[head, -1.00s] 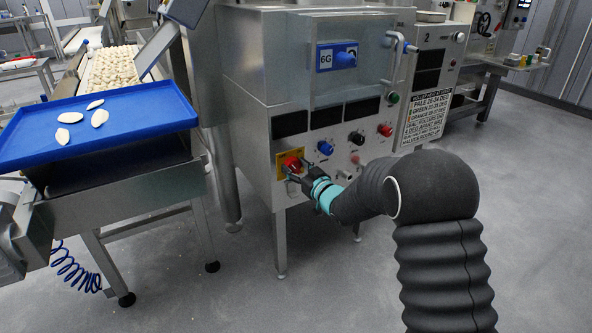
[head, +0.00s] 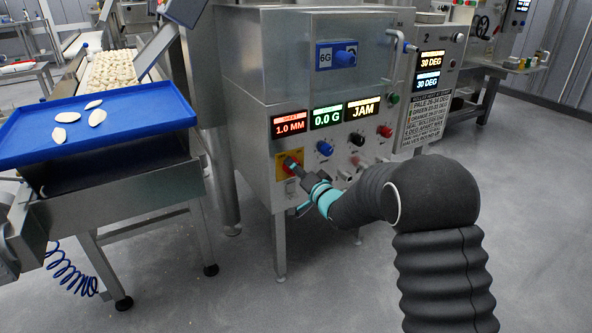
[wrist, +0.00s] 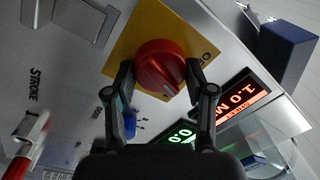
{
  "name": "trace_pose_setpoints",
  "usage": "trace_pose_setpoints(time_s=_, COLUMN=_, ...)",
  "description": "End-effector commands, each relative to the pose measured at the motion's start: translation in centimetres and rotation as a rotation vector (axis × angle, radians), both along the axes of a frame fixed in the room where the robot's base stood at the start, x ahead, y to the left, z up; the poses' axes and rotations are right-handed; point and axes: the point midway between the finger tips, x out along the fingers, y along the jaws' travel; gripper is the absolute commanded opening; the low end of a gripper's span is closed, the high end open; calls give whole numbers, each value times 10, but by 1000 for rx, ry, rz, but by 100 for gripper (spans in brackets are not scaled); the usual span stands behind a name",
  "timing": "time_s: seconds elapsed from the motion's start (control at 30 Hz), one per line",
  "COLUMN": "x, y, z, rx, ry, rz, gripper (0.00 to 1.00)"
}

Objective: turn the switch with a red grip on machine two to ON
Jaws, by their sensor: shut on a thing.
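The switch with a red grip (wrist: 160,68) sits on a yellow plate (wrist: 136,30) on the machine's front panel. In the wrist view my gripper (wrist: 160,82) has one finger on each side of the red grip and is shut on it. A white mark shows on the grip's near edge. In the head view my gripper (head: 293,167) reaches the yellow plate (head: 281,172) and mostly hides the red grip. The machine (head: 262,110) has lit displays reading 1.0 MM, 0.0 G and JAM.
Blue (head: 325,148), black (head: 357,138) and red (head: 385,131) knobs sit right of the switch. A panel marked 2 (head: 430,35) shows two 30 DEG readings. A blue tray (head: 110,122) with several pasta pieces stands at left. Floor at right is clear.

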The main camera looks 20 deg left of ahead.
Motion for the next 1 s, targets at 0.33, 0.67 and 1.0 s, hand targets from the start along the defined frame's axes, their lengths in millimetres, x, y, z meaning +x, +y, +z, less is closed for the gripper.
trace_pose_setpoints(time_s=0.33, x=0, y=0, z=-1, rx=188, ry=221, rz=-2, gripper=19)
trace_pose_setpoints(time_s=0.67, x=0, y=0, z=-2, rx=289, ry=341, rz=-1, gripper=19)
trace_pose_setpoints(time_s=1.0, x=0, y=0, z=-3, rx=317, ry=371, rz=-2, gripper=19)
